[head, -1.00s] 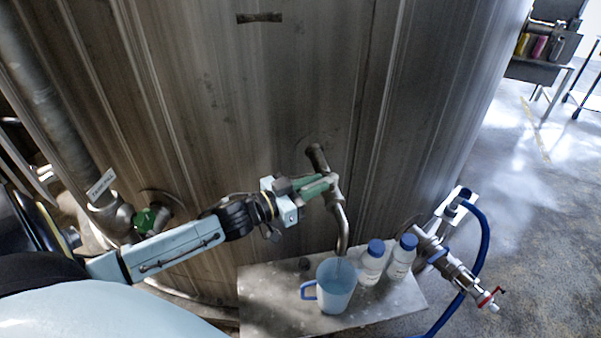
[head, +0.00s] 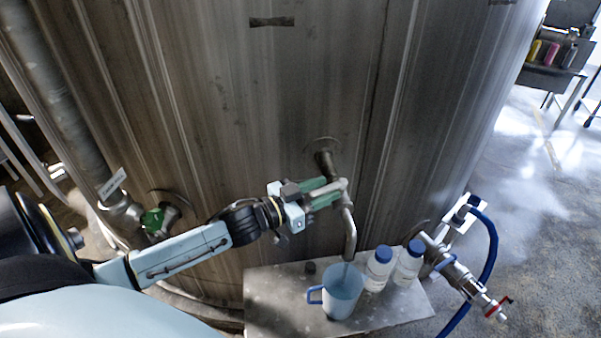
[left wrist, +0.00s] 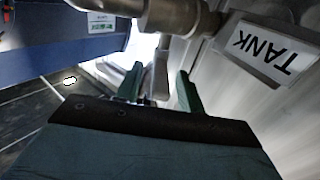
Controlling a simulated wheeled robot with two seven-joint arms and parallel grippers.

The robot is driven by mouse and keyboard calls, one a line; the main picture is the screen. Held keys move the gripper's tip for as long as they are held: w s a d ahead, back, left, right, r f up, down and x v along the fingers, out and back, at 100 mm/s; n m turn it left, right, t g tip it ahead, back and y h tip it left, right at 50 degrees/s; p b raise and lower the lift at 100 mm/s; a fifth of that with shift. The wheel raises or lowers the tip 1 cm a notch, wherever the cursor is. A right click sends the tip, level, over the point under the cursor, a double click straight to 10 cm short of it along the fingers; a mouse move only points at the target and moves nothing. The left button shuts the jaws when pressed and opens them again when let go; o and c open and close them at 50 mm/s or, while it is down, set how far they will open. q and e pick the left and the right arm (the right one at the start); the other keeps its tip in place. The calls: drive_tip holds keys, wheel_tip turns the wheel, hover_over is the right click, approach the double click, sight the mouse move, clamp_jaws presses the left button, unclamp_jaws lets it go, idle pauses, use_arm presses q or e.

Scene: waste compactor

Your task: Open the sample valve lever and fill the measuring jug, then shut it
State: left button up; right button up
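The sample valve (head: 329,165) comes out of the steel tank wall and bends down into a curved spout (head: 349,230). The blue measuring jug (head: 342,291) stands upright under the spout on a metal shelf. A faint pale stream seems to show between spout and jug; the level inside is unclear. My left gripper (head: 326,193) is at the valve, its green fingers beside the valve body. In the left wrist view the fingers (left wrist: 159,88) stand apart, with a metal bar (left wrist: 161,75), probably the lever, between them and gaps at its sides. My right gripper is out of view.
Two blue-capped bottles (head: 378,268) stand right of the jug on the shelf (head: 275,310). A red-handled pipe fitting (head: 470,285) and blue hose (head: 490,250) lie further right. A green-handled valve (head: 153,219) is at left. A TANK label (left wrist: 265,52) is close in the wrist view.

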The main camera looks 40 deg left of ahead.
use_arm(q)
drive_tip(key=b+v, duration=0.1)
drive_tip(key=v, duration=1.2)
